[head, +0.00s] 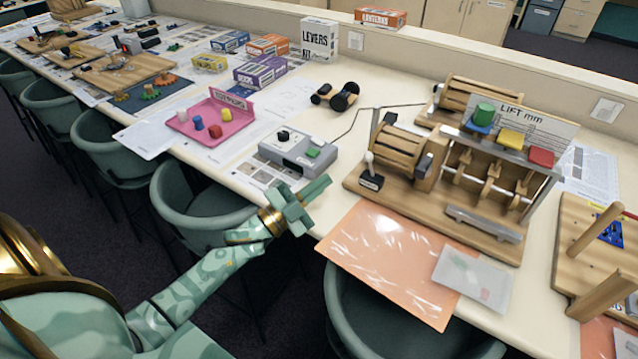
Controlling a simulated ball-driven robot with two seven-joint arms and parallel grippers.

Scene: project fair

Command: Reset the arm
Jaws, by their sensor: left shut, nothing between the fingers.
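My left arm comes in from the lower left. Its green gripper (318,188) is shut and empty, at the table's front edge, just in front of a grey control box (298,155) with a black knob and a green button. No gap shows between its fingertips. To its right stands a wooden cam machine (400,200) with a small lever switch (371,172) at its front left corner. My right gripper is not in view.
An orange sheet (385,255) and a clear bag (472,278) lie right of the gripper. A pink tray (215,128) with small coloured pieces is at left. Green chairs (195,205) line the front edge. A wooden peg board (590,255) stands far right.

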